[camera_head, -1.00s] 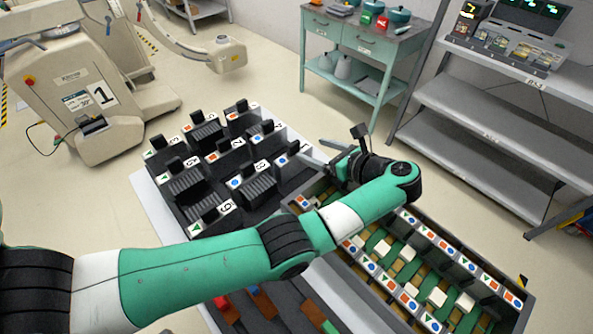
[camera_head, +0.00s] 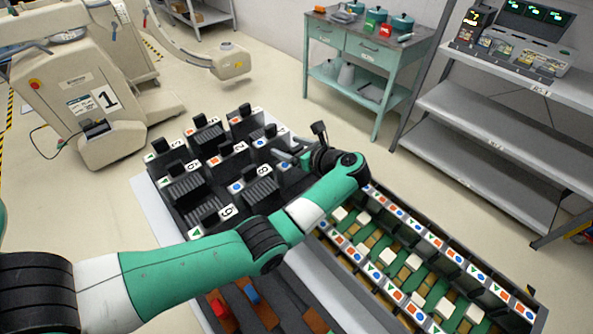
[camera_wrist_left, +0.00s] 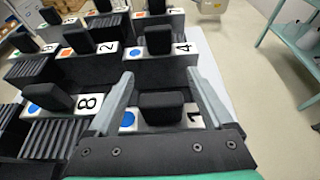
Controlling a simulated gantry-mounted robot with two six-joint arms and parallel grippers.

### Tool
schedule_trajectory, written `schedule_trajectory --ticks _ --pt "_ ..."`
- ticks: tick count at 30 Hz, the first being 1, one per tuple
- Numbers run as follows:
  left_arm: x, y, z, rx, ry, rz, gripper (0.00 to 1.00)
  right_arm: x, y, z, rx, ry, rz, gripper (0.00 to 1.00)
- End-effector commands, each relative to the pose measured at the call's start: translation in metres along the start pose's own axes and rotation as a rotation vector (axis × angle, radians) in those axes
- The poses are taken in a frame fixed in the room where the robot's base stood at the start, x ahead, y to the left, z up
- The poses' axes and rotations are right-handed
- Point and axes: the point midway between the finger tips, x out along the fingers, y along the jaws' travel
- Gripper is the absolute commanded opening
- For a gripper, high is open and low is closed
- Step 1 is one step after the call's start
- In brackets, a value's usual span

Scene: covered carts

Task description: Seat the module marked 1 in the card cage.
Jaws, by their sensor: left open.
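The module marked 1 (camera_wrist_left: 162,118) has a black grip block on top and a white label with a blue dot and a 1. In the left wrist view it sits in the black rack, its grip block between my two fingers. My left gripper (camera_wrist_left: 160,76) is open around that block; it also shows in the head view (camera_head: 279,148) over the rack's right side, where it largely hides module 1. The card cage (camera_head: 430,238) is the long open frame at lower right, with labelled rails, green strips and white blocks inside. My right gripper is in neither view.
Modules marked 8 (camera_wrist_left: 60,100) and 4 (camera_wrist_left: 159,42) stand close by in the rack. A dark tray (camera_head: 290,285) with red and blue pieces lies beside the cage. A teal cabinet (camera_head: 350,60) and grey shelves (camera_head: 490,110) stand behind.

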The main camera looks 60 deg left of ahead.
Motion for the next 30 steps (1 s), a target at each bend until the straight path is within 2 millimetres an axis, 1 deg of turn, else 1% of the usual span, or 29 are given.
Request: schedule_trajectory --ticks 4,5,9,17,18,19,30 --pt "-0.0003 -0.0003 0.0004 0.0 0.0 -0.001 0.85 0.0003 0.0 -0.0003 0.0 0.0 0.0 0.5" --pt "-0.0004 -0.0003 0.0004 0.0 0.0 -0.001 0.83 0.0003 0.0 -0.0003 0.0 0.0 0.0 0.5" --pt "-0.0005 -0.0003 0.0004 0.0 0.0 -0.001 0.58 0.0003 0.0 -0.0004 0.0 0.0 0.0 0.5" --pt "-0.0007 -0.0003 0.0004 0.0 0.0 -0.001 0.11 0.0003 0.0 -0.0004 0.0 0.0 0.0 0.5" --pt "-0.0007 -0.0003 0.0004 0.0 0.0 -0.001 0.04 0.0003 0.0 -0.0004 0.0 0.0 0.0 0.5" --pt "-0.0007 -0.0003 0.0004 0.0 0.0 -0.001 0.0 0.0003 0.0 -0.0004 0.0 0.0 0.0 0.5" --pt "-0.0008 -0.0004 0.0003 0.0 0.0 -0.001 0.0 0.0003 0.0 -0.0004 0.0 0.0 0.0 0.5"
